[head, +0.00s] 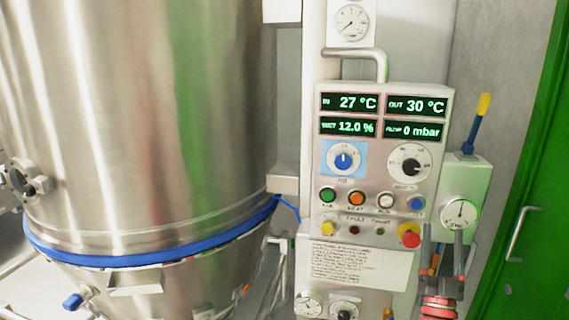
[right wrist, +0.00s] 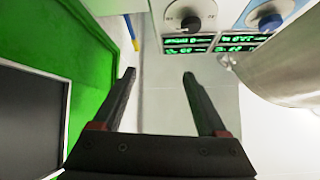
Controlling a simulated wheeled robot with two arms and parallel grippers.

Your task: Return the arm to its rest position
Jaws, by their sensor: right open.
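My right gripper (head: 442,240) is at the lower right of the head view, in front of the panel's lower right side. Its two dark fingers point up and are apart, with nothing between them. In the right wrist view the same gripper (right wrist: 159,75) is open and empty, with a pale surface beyond the fingers. The control panel (head: 381,98) has lit displays reading 27 °C, 30 °C, 12.0 % and 0 mbar. A blue knob (head: 343,160) and a black knob (head: 410,165) sit below them. My left gripper is not in view.
A large steel vessel (head: 150,110) with a blue band (head: 150,254) fills the left. A red stop button (head: 409,235) is close left of my right gripper. A gauge (head: 460,213) and a yellow-tipped lever (head: 479,120) are near it. A green door (head: 535,200) stands right.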

